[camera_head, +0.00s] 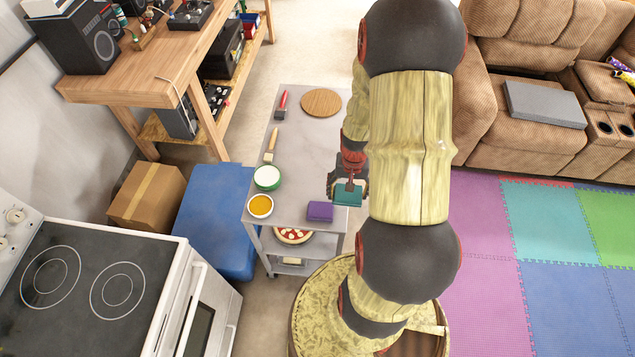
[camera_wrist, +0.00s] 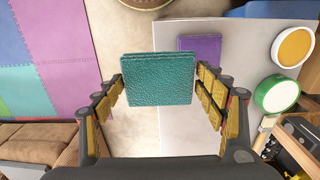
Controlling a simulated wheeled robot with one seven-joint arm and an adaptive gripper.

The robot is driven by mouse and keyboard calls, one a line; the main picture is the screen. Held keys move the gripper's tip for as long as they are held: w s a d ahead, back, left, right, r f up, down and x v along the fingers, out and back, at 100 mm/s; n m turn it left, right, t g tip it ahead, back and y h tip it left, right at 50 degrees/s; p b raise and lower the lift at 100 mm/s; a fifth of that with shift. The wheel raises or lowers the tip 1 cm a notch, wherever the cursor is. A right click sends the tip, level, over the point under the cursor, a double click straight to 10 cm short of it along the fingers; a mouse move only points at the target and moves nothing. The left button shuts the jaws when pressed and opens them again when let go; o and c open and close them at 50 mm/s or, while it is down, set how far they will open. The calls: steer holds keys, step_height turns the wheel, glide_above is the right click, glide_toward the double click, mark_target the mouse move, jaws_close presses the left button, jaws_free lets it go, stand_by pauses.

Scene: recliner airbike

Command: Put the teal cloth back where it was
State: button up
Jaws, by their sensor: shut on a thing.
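The teal cloth (camera_head: 348,194) is a folded square pad with a leathery texture. My gripper (camera_head: 349,184) is shut on it, and the wrist view shows the cloth (camera_wrist: 158,80) between the two fingers (camera_wrist: 160,88). It hangs over the right edge of the grey cart (camera_head: 301,165), partly above the cart top and partly above the floor. A folded purple cloth (camera_head: 320,211) lies flat on the cart's near right corner, just left of the teal cloth. My arm hides part of the cart's right side in the head view.
A pizza (camera_head: 293,236) is on the shelf below. The cart's middle is clear.

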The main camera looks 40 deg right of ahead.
steer(key=w+f, duration=0.4)
steer(key=w, duration=0.4)
glide_above(323, 190)
steer(key=f, duration=0.5)
steer(key=shift+s+b, duration=0.2)
steer(key=shift+b, duration=0.15)
steer(key=shift+w+f, duration=0.1)
steer(key=shift+f, duration=0.15)
steer(key=shift+w+f, duration=0.1)
steer(key=shift+f, duration=1.45)
steer(key=shift+f, duration=0.15)
steer(key=o, duration=1.2)
